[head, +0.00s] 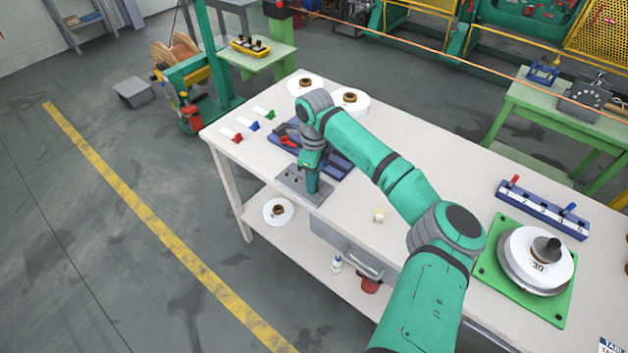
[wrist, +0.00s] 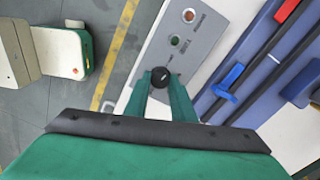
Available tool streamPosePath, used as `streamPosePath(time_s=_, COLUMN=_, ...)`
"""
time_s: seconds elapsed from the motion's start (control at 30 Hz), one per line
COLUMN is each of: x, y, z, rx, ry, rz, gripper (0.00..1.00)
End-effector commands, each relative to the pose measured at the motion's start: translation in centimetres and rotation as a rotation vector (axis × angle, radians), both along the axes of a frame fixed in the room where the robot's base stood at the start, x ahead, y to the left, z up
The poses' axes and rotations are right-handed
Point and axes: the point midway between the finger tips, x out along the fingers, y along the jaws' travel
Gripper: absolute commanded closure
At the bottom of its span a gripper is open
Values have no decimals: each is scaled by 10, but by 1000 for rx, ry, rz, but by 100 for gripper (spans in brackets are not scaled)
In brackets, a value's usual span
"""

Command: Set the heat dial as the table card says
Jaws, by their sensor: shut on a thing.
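The heat dial is a round black knob (wrist: 159,78) on a grey metal panel (wrist: 190,38) in the wrist view. My gripper (wrist: 160,84) is shut on this knob, its two green fingers on either side of it. A small light mark shows on the knob, but its setting is too small to read. In the head view my gripper (head: 312,186) reaches down onto the grey panel (head: 290,183) at the table's front edge and hides the knob. The table card (head: 610,346) is cut off at the bottom right corner, and only part of its heading shows.
A blue tray (head: 340,162) with tools lies directly behind the panel. White spools (head: 350,101) stand at the back. A blue numbered rack (head: 541,210) and a green plate (head: 494,297) bearing a disc marked 30 are at right. The table's middle is mostly clear.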

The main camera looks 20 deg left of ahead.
Motion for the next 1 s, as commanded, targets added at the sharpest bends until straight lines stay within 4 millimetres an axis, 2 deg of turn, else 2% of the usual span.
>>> streamPosePath(time_s=1.0, x=0, y=-1, z=2, rx=2, ry=-3, rz=-965, gripper=100)
